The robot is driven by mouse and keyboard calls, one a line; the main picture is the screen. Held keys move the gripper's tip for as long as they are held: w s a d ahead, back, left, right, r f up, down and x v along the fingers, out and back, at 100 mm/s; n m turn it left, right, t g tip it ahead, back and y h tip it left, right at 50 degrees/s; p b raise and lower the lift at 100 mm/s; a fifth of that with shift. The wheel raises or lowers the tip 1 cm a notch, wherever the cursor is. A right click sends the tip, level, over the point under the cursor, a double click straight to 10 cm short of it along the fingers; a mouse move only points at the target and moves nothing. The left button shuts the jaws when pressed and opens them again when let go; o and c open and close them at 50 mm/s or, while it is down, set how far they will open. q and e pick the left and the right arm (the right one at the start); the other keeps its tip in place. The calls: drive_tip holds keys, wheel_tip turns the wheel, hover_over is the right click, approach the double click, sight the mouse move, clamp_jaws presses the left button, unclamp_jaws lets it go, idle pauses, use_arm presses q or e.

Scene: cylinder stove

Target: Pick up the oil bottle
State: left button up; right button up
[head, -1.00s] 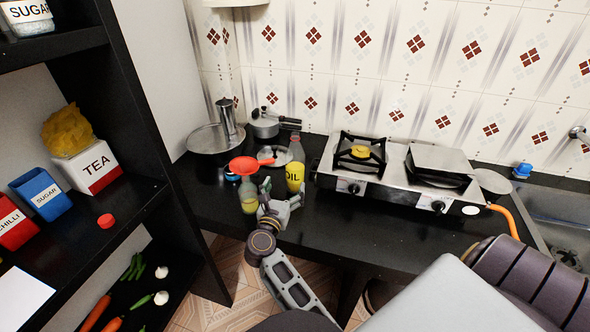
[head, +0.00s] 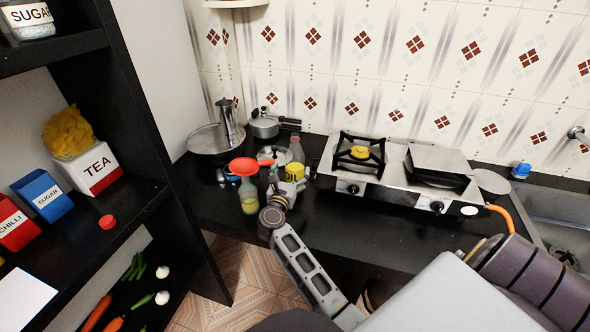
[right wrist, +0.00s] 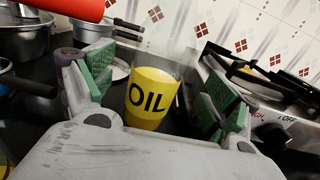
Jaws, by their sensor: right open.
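The oil bottle (head: 294,171) stands upright on the black counter, left of the stove. It is clear glass with a yellow band reading OIL, partly covered by my gripper in the head view. In the right wrist view the bottle (right wrist: 153,98) stands between the green-padded fingers, with a visible gap on each side. My right gripper (head: 286,187) is open around the near side of the bottle and does not look closed on it. My left gripper is not in view.
Pots (head: 264,127) and a lid are behind. The gas stove (head: 375,190) is close on the right. The front counter is clear.

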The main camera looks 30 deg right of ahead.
drive_tip(key=shift+w, duration=0.1)
idle(0.3)
drive_tip(key=shift+x, duration=2.8)
drive_tip(key=c, duration=1.4)
